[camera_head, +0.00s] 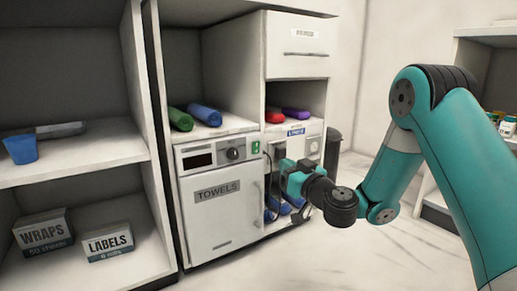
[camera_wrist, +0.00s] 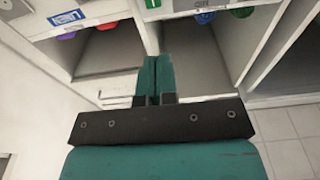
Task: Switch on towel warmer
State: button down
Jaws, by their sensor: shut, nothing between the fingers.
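The towel warmer (camera_head: 222,225) is a white cabinet with a "TOWELS" label on its door. Its control panel (camera_head: 205,160) has a dark display, a round knob (camera_head: 233,154) and a green switch (camera_head: 256,147) at the right end. My gripper (camera_head: 284,164) is to the right of the panel, in front of the neighbouring unit, apart from the switch. In the wrist view my gripper (camera_wrist: 153,68) has its teal fingers together with nothing between them. Whether the switch is on cannot be told.
Rolled towels, green (camera_head: 180,118) and blue (camera_head: 204,114), lie on the shelf above the warmer. Red (camera_head: 274,115) and purple (camera_head: 295,113) rolls lie to its right. Open shelves with a blue cup (camera_head: 20,148) and boxes stand left. The floor (camera_head: 340,245) at right is clear.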

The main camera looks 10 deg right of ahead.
aim_at(254, 142)
jog(key=p+x, duration=0.8)
jog(key=x, duration=0.4)
jog(key=shift+w+a, duration=0.1)
jog(key=shift+w, duration=0.05)
jog(key=shift+w+a+r, duration=0.1)
jog(key=shift+w+a, duration=0.1)
jog(key=shift+w, duration=0.6)
